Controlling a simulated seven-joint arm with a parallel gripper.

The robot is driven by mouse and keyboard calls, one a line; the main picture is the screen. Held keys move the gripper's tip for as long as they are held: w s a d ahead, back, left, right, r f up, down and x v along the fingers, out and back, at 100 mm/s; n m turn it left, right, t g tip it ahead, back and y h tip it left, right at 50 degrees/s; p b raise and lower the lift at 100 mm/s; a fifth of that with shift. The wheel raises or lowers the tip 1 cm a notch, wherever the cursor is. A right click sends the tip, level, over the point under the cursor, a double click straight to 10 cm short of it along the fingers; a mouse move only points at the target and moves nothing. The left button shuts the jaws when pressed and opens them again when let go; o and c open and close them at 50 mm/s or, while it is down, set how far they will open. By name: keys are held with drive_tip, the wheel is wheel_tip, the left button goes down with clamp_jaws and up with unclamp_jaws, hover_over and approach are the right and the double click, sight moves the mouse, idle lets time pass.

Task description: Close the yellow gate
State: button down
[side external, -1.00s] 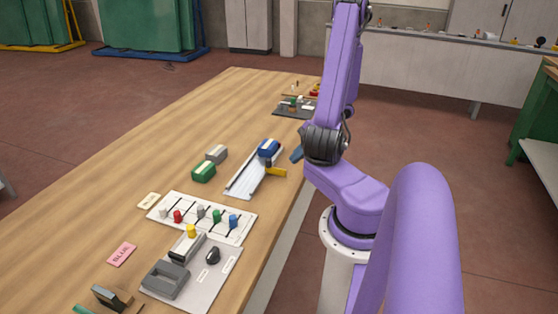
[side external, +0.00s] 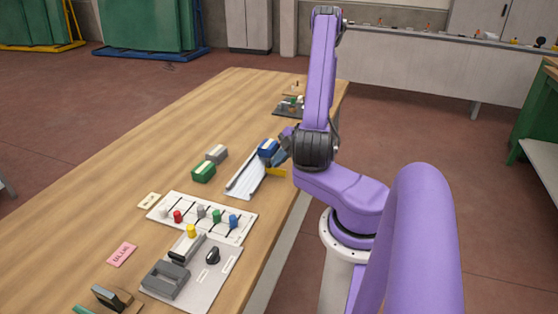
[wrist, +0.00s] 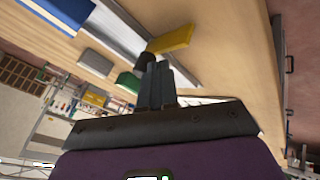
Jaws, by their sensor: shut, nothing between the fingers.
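The yellow gate (side external: 276,171) is a short bar at the right edge of a pale metal track (side external: 243,184), sticking out to the right. In the wrist view the gate (wrist: 172,38) lies just beyond my fingertips, beside a dark round post (wrist: 148,59). A blue block (side external: 268,147) sits at the far part of the track. My gripper (side external: 281,157) is shut and empty, low beside the block and the gate, partly hidden by my own arm. The wrist view shows my gripper's closed fingers (wrist: 158,68) close to the gate; contact cannot be told.
Green (side external: 204,172) and grey (side external: 216,153) blocks stand left of the track. A white panel with coloured knobs (side external: 246,233) lies nearer the camera, and a dark tray of small parts (side external: 281,110) lies beyond. The left of the wooden table (side external: 120,185) is mostly clear.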

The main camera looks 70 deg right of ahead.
drive_tip(key=shift+w, duration=0.1)
drive_tip(key=w, duration=0.7)
drive_tip(key=shift+w, duration=0.4)
